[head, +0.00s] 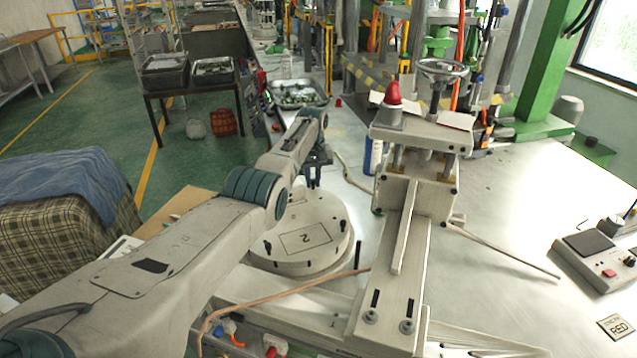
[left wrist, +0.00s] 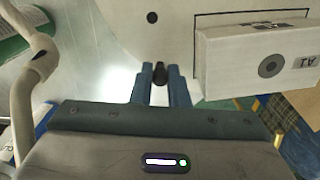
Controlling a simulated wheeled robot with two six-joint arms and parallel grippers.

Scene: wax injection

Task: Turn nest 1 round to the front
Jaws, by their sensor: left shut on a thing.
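The round pale turntable (head: 300,262) lies on the bench, left of the press. The nest marked 2 (head: 305,238) is an empty outlined rectangle on its near side. In the left wrist view the turntable (left wrist: 135,20) carries a pale block (left wrist: 255,60) with a label like A1, over another outline. No nest number shows there, and my arm covers that side in the head view. My left gripper (head: 318,180) is at the turntable's far rim, shut on a black peg (left wrist: 160,72). My right gripper is not in view.
The press (head: 420,140) with a handwheel (head: 443,68) and a red-tipped part (head: 392,92) stands just right of the turntable. An orange-brown hose (head: 290,294) crosses in front. A control box (head: 600,255) sits at the right. A metal tray (head: 297,93) lies farther back.

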